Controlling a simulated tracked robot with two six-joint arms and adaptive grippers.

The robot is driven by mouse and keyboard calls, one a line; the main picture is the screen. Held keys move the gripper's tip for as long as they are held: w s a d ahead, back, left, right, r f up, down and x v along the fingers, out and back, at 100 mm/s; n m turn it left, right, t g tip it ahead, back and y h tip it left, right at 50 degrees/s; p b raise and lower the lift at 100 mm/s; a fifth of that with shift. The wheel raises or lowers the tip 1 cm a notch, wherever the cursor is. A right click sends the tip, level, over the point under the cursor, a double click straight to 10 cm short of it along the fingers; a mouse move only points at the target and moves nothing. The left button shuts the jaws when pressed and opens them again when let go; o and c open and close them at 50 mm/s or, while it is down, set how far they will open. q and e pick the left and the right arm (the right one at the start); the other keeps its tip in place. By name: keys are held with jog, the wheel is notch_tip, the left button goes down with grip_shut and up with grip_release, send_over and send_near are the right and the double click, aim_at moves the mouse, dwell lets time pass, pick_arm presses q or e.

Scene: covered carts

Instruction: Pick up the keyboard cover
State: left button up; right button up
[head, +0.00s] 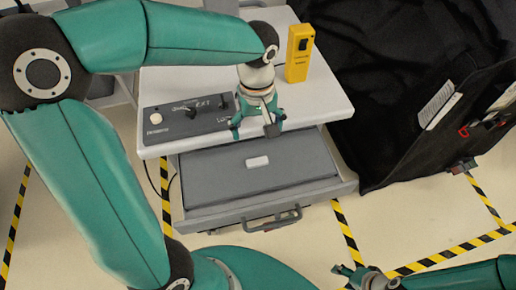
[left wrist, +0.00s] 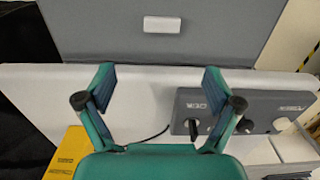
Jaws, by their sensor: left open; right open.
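The keyboard cover (head: 218,173) is a flat dark grey panel with a small white rectangular piece (head: 258,161) on it. It lies in the pulled-out drawer of the white cart, and also shows at the top of the left wrist view (left wrist: 95,28). My left gripper (head: 258,123) is open and empty above the front part of the cart top, just behind the cover. In the left wrist view its fingers (left wrist: 158,76) point toward the cover and the white piece, apart from both. My right gripper (head: 352,273) is open and empty at the bottom right, away from the cart.
The white cart top (head: 325,95) carries a grey control box (head: 170,122) with dark knobs and a yellow device (head: 299,53). The drawer has a front handle (head: 272,218). A black draped cover (head: 390,120) stands close on the right. Striped tape marks the floor.

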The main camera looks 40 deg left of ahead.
aim_at(257, 158)
pick_arm(q)
jog(key=f, duration=1.2)
jog(key=shift+s+f, duration=0.1)
jog(key=shift+s, duration=0.1)
jog(key=c, duration=1.1)
